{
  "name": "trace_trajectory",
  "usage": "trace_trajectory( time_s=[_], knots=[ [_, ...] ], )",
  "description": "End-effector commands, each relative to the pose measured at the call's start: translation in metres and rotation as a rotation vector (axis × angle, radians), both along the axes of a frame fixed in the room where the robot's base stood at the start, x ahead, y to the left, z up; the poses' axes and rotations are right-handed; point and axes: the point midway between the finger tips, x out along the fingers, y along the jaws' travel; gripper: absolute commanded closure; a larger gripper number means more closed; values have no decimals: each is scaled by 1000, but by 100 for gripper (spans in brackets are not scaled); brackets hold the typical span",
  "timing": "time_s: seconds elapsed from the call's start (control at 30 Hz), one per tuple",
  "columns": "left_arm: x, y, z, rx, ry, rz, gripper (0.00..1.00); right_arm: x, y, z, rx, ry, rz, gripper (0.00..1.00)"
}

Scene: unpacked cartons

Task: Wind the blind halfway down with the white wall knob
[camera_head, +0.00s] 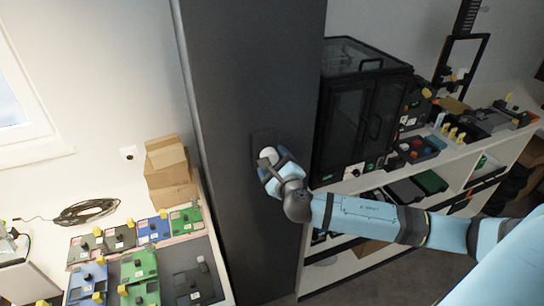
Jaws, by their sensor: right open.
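The white knob (268,155) sits on a dark plate on the face of the dark grey pillar, near the middle of the head view. My right gripper (270,165) is at the knob, its arm coming in from the right. Its jaws are open, with the fingers close around the knob's lower side; whether they touch it I cannot tell. The gripper hides part of the knob. A window (22,100) shows in part at the left edge; no blind can be made out there. My left gripper is not in view.
The dark pillar (250,70) stands between two work areas. At left, a bench holds coloured boards (138,270), a coiled cable (88,212) and cardboard boxes (168,170). At right, a black glazed cabinet (345,125) stands close to my right arm on a white shelf unit.

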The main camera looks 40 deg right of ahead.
Motion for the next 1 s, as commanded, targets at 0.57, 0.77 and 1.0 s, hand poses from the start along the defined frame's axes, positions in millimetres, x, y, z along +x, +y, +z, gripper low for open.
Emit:
trace_trajectory(
  time_s=[0.57,0.77,1.0],
  knots=[
    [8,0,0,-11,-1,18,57,14,-3,-1,1,0,1,48],
    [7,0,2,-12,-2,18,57,14,-3,0,1,0,1,74],
    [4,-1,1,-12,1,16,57,14,-3,-1,32,-6,1,74]
  ],
)
